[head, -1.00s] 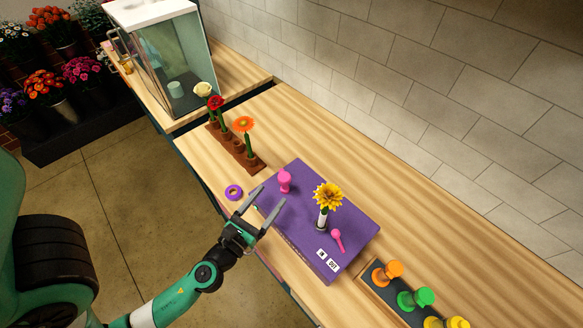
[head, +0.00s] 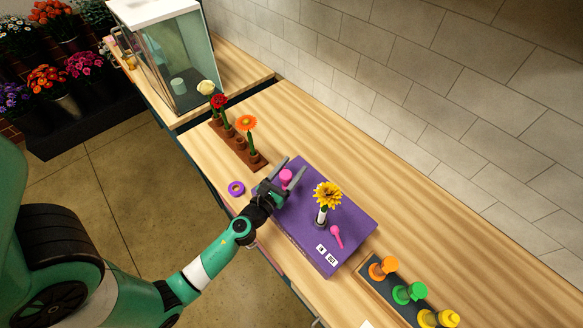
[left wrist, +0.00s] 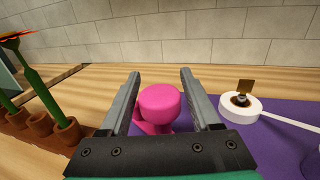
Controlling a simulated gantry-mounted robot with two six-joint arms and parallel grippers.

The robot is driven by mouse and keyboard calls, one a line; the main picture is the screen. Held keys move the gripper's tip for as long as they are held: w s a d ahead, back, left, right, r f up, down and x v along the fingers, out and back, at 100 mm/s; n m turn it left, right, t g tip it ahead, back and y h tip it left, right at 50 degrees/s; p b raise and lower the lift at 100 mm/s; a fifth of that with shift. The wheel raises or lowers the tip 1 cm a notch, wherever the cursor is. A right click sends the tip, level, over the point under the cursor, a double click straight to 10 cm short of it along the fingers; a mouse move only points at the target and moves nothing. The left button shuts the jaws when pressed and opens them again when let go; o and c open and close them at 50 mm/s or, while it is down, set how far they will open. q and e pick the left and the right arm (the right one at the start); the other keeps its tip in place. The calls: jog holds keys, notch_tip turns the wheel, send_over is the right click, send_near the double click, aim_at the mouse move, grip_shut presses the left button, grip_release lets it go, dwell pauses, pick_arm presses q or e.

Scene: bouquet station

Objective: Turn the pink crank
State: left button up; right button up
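The pink crank (head: 286,175) stands on the far left part of a purple box (head: 345,212), with a round knob on top. In the left wrist view the pink knob (left wrist: 160,100) sits between the two fingers, with a gap on each side. My left gripper (head: 294,164) is open around it, and no grip on it shows. A smaller pink handle (head: 336,234) is on the box near the yellow flower (head: 328,194). My right gripper is not in view.
A purple ring (head: 237,187) lies on the table left of the box. A brown rack (head: 238,148) with several flowers stands beyond it. A tray with orange, green and yellow knobs (head: 410,292) is at the lower right. The table behind the box is clear.

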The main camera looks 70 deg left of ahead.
pick_arm(q)
grip_shut()
jog(key=shift+m+t+h, duration=0.3)
jog(key=shift+m+h, duration=0.1)
jog(key=shift+h, duration=0.2)
jog(key=shift+w+d+r+m+t+h+p, duration=0.15)
jog(key=shift+m+t+h, duration=0.15)
jog(key=shift+m+h, duration=0.25)
jog(key=shift+s+d+f+m+t+h+p, duration=0.15)
jog(key=shift+m+t+h, duration=0.2)
jog(key=shift+h, duration=0.3)
jog(key=m+h, duration=0.1)
jog(key=m+t+h, duration=0.1)
jog(key=h, duration=0.1)
jog(key=shift+w+d+h, duration=0.15)
jog(key=shift+w+h, duration=0.05)
jog(key=shift+h, duration=0.1)
jog(key=m+h, duration=0.1)
jog(key=m+h+b, duration=0.1)
jog(key=h, duration=0.1)
jog(key=shift+d+m+h, duration=0.3)
jog(key=shift+d, duration=0.05)
jog(key=shift+d+m+h+b, duration=0.15)
jog(key=shift+m+h+b, duration=0.3)
jog(key=shift+h, duration=0.25)
jog(key=shift+d+m+h+b, duration=0.15)
jog(key=shift+m+h+b, duration=0.25)
jog(key=shift+h, duration=0.3)
